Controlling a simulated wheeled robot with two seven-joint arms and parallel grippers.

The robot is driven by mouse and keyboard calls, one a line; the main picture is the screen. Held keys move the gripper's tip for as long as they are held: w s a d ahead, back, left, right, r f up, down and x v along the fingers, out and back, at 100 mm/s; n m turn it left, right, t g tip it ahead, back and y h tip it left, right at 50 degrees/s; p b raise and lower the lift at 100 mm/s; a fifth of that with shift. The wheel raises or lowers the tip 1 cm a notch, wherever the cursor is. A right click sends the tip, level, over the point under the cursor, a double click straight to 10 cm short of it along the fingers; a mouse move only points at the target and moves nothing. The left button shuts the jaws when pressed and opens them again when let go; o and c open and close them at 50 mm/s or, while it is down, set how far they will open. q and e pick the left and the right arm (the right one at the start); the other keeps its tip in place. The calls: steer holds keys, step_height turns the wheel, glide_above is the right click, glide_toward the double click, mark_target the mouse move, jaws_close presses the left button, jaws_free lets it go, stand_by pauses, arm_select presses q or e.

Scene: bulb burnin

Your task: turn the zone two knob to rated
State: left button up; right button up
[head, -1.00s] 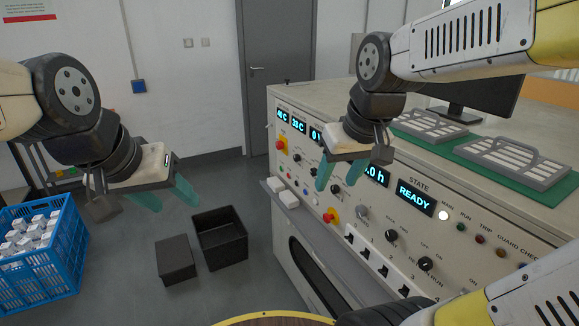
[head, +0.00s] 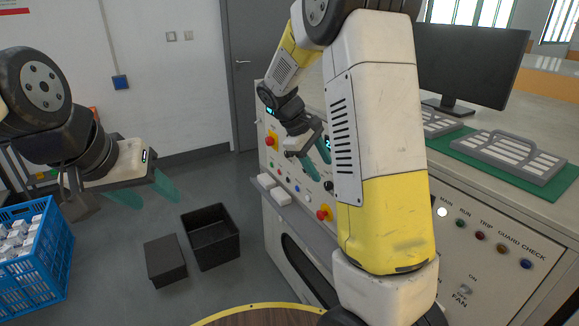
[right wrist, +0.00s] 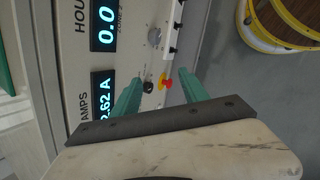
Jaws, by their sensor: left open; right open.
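The control panel (head: 290,150) stands right of centre in the head view, partly hidden behind my right arm. My right gripper (head: 316,163) is open and empty in front of its left part. In the right wrist view, a black knob (right wrist: 147,87) and a red button (right wrist: 167,82) show between my right gripper's (right wrist: 158,88) spread fingers, apart from them as far as I can tell. A grey knob (right wrist: 154,37) is further along. I cannot read which knob is zone two. My left gripper (head: 148,193) is open and empty, over the floor at left.
Two small white blocks (head: 281,196) sit on the panel's ledge. A blue crate (head: 45,265) of white items stands at left. Dark bins (head: 211,238) are on the floor. A monitor (head: 468,65) and grey rack (head: 510,155) are on the bench top.

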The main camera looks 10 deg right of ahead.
steer(key=w+a+f+n+t+h, duration=0.35)
steer(key=w+f+n+h, duration=0.3)
steer(key=w, duration=0.25)
steer(key=w+a+f+n+t+h, duration=0.3)
steer(key=w+a+f+n+h, duration=0.15)
steer(key=w+f, duration=0.4)
steer(key=x, duration=0.8)
steer(key=shift+w+r, duration=0.3)
steer(key=shift+r, duration=0.15)
jaws_close()
